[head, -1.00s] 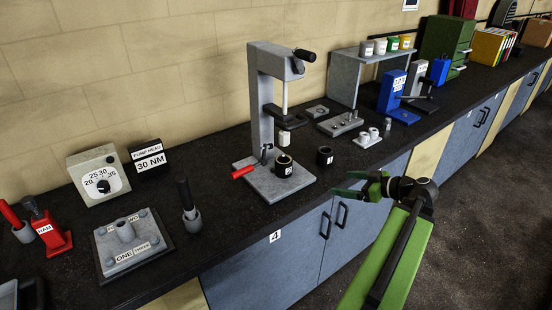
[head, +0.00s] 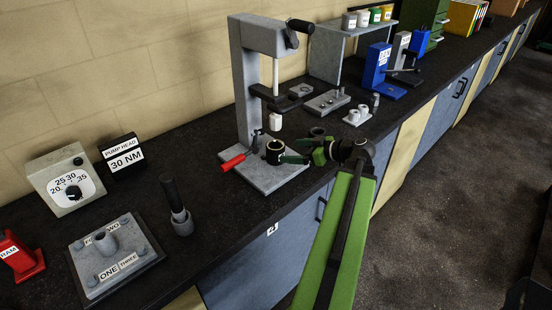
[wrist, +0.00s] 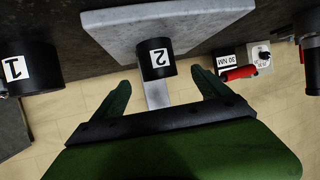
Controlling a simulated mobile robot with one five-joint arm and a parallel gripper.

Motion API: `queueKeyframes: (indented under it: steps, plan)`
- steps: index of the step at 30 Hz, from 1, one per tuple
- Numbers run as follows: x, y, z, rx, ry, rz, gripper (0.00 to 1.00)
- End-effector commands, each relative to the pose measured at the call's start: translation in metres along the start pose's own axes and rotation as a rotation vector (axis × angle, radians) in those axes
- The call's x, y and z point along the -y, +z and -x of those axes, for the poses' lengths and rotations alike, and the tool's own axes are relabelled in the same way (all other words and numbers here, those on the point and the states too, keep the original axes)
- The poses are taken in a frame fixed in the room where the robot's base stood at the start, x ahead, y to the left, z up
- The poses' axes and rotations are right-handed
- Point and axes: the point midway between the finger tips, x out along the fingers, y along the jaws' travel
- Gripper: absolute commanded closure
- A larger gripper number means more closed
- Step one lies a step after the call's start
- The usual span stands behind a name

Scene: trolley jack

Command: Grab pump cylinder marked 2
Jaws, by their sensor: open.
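The black pump cylinder marked 2 (head: 274,152) stands upright on the grey base plate (head: 262,178) of the press. In the wrist view the cylinder (wrist: 157,62) shows its white "2" label, ahead of and between the fingertips. My gripper (head: 290,151) is open, just right of the cylinder in the head view, its green fingers pointing at it. In the wrist view the open fingers (wrist: 160,79) hold nothing, and whether they touch the cylinder cannot be told. A second black cylinder, marked 1 (wrist: 28,68), stands off the plate and is partly hidden by my gripper in the head view.
The grey press column (head: 245,90) rises behind the cylinder, with a white-tipped ram (head: 275,122) above it. A red-handled lever (head: 232,162) lies at the plate's left. A block with small pins (head: 327,102) and a plate with white cups (head: 357,116) stand to the right.

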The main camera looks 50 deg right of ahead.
Motion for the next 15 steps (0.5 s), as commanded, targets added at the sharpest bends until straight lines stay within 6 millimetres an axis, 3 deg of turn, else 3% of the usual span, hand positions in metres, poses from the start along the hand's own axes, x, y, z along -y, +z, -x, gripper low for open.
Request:
queueKeyframes:
  steps: [1,4,15]
  plan:
    - [-0.001,0.004,-0.013,0.0,-0.002,0.001,0.13]
    - [-0.001,0.003,-0.028,0.0,0.0,0.001,0.13]
    - [-0.003,0.001,-0.048,0.0,0.001,-0.001,0.13]
